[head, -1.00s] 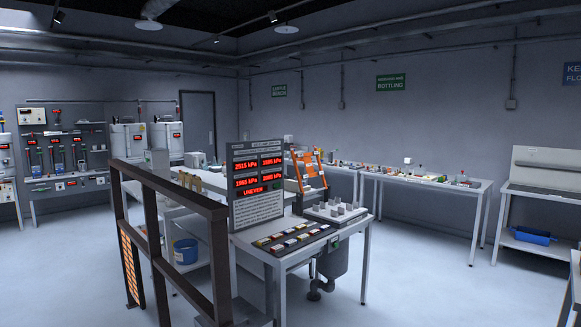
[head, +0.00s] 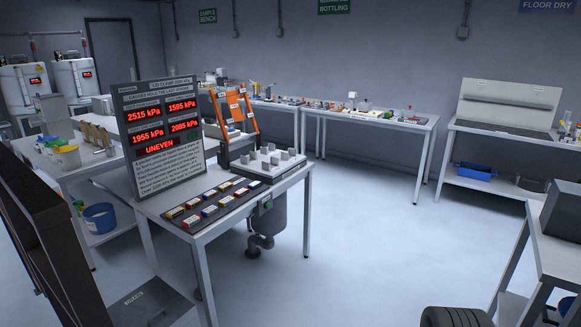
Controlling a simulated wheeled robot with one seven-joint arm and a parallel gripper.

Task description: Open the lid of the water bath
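I cannot pick out a water bath or its lid for certain in the head view. A pale box-shaped unit (head: 52,117) stands on the left bench, but it is too small to tell what it is. My gripper is not in view.
A near table (head: 152,208) carries a red-lit display panel (head: 160,135), coloured blocks and a grey block unit. A dark post (head: 45,240) stands close at left. Benches line the back (head: 411,123) and right (head: 497,130). The floor (head: 380,240) between is clear.

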